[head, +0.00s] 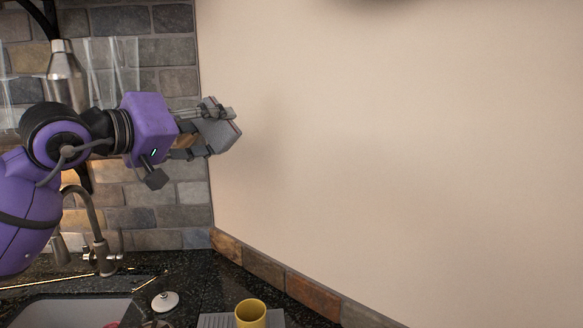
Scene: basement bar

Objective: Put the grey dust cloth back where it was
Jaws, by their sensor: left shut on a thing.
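My left gripper (205,130) reaches in from the left, raised high above the counter in front of the stone wall's right edge. It is shut on a grey, flat, block-like thing (222,134), which looks like the folded grey dust cloth. The cloth is tilted and held well clear of the counter, close to the plain beige wall in the picture. Part of it is hidden by the fingers. My right gripper is not in view.
Below are a dark speckled counter (190,272), a sink (70,312), a tap (103,258), a white round lid-like thing (165,301) and a yellow cup (251,314) by a grey ridged mat (213,321). A metal shaker (65,75) and glasses stand upper left.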

